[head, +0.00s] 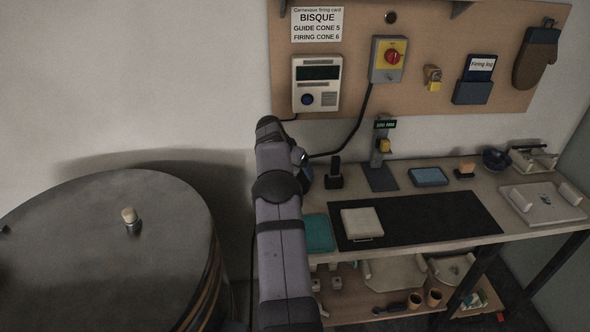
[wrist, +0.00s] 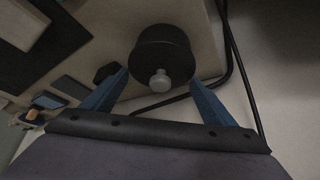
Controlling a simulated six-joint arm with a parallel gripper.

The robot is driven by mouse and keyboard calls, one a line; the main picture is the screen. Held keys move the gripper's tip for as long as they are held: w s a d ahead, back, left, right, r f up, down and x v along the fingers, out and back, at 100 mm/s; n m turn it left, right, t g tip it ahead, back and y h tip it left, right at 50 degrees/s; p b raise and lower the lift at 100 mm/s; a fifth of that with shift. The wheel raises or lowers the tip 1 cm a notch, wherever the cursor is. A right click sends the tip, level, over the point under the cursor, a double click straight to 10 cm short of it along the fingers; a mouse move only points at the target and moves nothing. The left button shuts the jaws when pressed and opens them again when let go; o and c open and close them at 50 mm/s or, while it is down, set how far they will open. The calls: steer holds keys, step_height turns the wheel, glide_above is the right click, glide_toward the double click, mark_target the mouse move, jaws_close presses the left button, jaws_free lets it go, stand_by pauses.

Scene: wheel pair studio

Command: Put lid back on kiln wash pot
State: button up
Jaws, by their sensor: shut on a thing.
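My gripper (wrist: 160,76) points down over the left end of the bench, with its two blue fingers on either side of a dark round lid (wrist: 155,45) with a pale grey knob (wrist: 160,81). The gripper is shut on this lid. The kiln wash pot cannot be told apart from the dark round shape; whether it is beneath the lid is unclear. In the head view my arm hides the lid and most of the gripper.
On the bench lie a black mat (head: 450,218), a pale square block (head: 362,222), a teal slab (head: 318,234) and a black upright holder (head: 334,176). A black cable (wrist: 238,60) runs close to the gripper. A large round kiln (head: 100,240) stands at the left.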

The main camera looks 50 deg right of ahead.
stand_by(0.4)
steer(key=o, duration=1.1)
steer(key=shift+r, duration=0.15)
steer(key=shift+r+p, duration=2.9)
steer(key=shift+r, duration=0.5)
jaws_close()
steer(key=shift+f, duration=0.3)
